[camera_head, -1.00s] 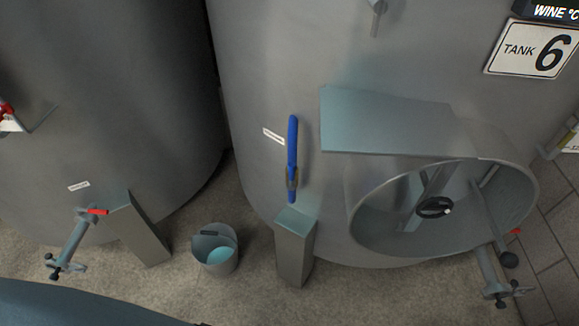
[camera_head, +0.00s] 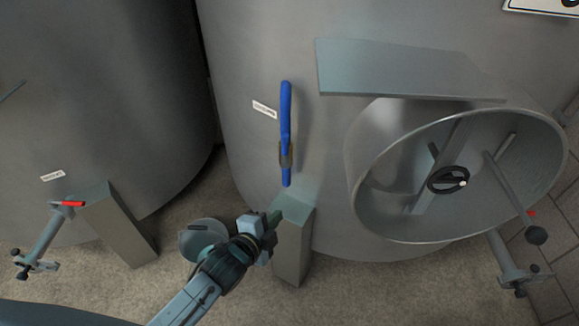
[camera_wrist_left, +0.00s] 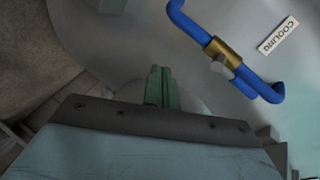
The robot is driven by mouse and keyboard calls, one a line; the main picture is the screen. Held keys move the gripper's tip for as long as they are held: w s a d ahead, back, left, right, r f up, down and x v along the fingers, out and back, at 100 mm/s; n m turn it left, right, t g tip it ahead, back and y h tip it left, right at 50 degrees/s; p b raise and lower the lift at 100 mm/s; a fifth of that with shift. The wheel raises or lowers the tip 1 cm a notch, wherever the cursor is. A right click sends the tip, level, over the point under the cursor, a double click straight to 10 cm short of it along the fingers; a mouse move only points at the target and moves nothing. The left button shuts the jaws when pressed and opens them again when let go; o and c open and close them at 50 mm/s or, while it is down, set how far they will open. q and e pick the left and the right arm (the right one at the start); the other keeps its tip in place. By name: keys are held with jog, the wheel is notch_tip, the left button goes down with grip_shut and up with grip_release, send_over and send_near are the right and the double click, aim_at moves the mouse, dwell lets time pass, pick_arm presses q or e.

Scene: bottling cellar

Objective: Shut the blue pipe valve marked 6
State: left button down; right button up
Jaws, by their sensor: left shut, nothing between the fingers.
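The blue pipe (camera_head: 286,120) runs upright on the front of the large grey tank. A brass-coloured valve body (camera_head: 286,155) sits on its lower part. My right gripper is not in view.
A "COOLING" label (camera_head: 264,109) is beside the pipe. The tank leg (camera_head: 293,245) stands just below it.

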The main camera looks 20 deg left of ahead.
aim_at(285, 148)
pick_arm(q)
notch_tip(285, 148, up, 14)
jog(key=d+m+t+h+b, duration=0.1)
jog(key=d+m+t+b, duration=0.1)
jog(key=m+t, duration=0.1)
jog(key=shift+w+f+m+t+h, duration=0.15)
jog(key=shift+w+m+t+h, duration=0.2)
jog(key=shift+m, duration=0.45)
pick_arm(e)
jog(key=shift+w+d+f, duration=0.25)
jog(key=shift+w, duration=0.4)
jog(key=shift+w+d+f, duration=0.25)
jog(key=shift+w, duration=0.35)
pick_arm(q)
jog(key=shift+w, duration=0.1)
jog(key=b+x, duration=0.3)
jog(key=x, duration=0.7)
jog(key=shift+s+a, duration=0.1)
jog(key=shift+a, duration=0.9)
jog(key=shift+s+a, duration=0.15)
jog(key=shift+a, duration=0.85)
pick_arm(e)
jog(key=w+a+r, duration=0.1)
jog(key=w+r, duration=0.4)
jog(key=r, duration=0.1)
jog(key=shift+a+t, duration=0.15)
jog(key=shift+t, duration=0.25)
